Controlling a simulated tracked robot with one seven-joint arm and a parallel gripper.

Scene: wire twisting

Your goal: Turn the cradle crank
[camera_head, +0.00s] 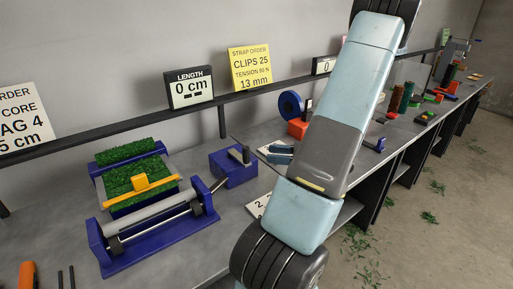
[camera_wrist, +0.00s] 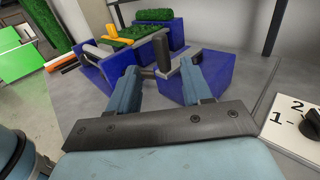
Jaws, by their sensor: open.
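The cradle (camera_head: 155,246) has a blue frame with grey rollers, green turf-like material (camera_head: 125,153) and a yellow bar across it. It stands left of centre in the head view and shows at the top of the wrist view (camera_wrist: 118,66). Its crank (camera_head: 212,187) reaches right toward a blue block (camera_head: 233,174). In the wrist view a dark upright crank handle (camera_wrist: 162,52) shows beyond and between my fingertips. My gripper (camera_wrist: 158,72) is open with nothing held. Whether the fingers touch the crank I cannot tell. My arm covers the middle right of the head view.
The blue block (camera_wrist: 222,75) stands close beside my right finger in the wrist view. A numbered card with a black knob (camera_wrist: 311,124) lies at right. A length display (camera_head: 190,88) reads 0 cm. Further stations line the bench at right.

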